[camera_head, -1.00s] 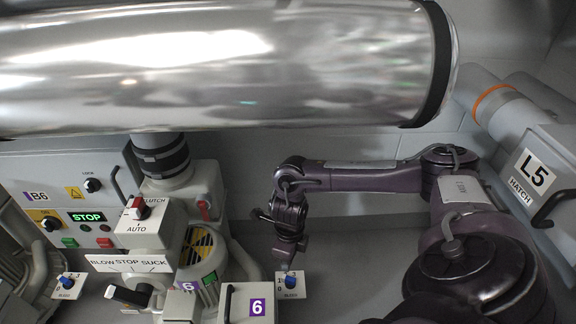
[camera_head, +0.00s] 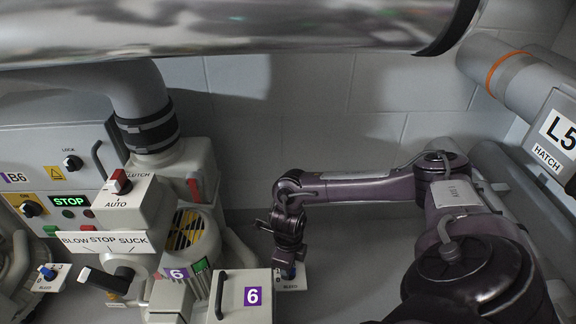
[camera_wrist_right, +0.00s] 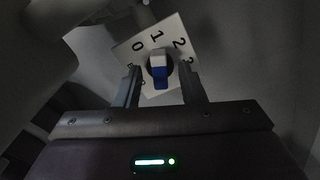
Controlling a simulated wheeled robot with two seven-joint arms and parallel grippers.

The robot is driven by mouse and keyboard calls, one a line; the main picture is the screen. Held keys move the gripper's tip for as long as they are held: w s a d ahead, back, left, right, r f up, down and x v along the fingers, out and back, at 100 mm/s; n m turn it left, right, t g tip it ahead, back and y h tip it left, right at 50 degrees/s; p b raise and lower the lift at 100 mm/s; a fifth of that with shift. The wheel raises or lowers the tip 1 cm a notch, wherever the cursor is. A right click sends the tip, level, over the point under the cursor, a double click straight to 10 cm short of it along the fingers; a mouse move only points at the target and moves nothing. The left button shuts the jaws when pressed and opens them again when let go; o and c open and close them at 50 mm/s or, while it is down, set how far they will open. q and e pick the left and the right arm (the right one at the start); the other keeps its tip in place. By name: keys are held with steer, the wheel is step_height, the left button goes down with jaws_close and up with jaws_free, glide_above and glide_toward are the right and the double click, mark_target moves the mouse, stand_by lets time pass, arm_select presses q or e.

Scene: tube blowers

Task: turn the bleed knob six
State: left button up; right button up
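The blue bleed knob (camera_head: 289,272) sits on a small white plate marked BLEED, right of the purple-6 box (camera_head: 240,297). In the right wrist view the knob (camera_wrist_right: 159,76) has a white part pointing roughly at the 1 on its dial plate (camera_wrist_right: 140,48), among the marks 0, 1 and 2. My right gripper (camera_head: 288,262) is directly above the knob and partly hides it. In the wrist view its two fingers (camera_wrist_right: 160,84) stand apart, one on each side of the knob, with gaps showing. I cannot tell how deep they reach. My left gripper is not in view.
Another blue bleed knob (camera_head: 46,272) is at the far left. The blower with its black-handled BLOW/STOP/SUCK lever (camera_head: 104,283) stands left of the 6 box. A shiny pipe (camera_head: 230,30) spans overhead. A hatch box L5 (camera_head: 556,135) is at right.

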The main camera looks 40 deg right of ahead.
steer(key=shift+f, duration=0.35)
jaws_close()
steer(key=shift+r, duration=0.1)
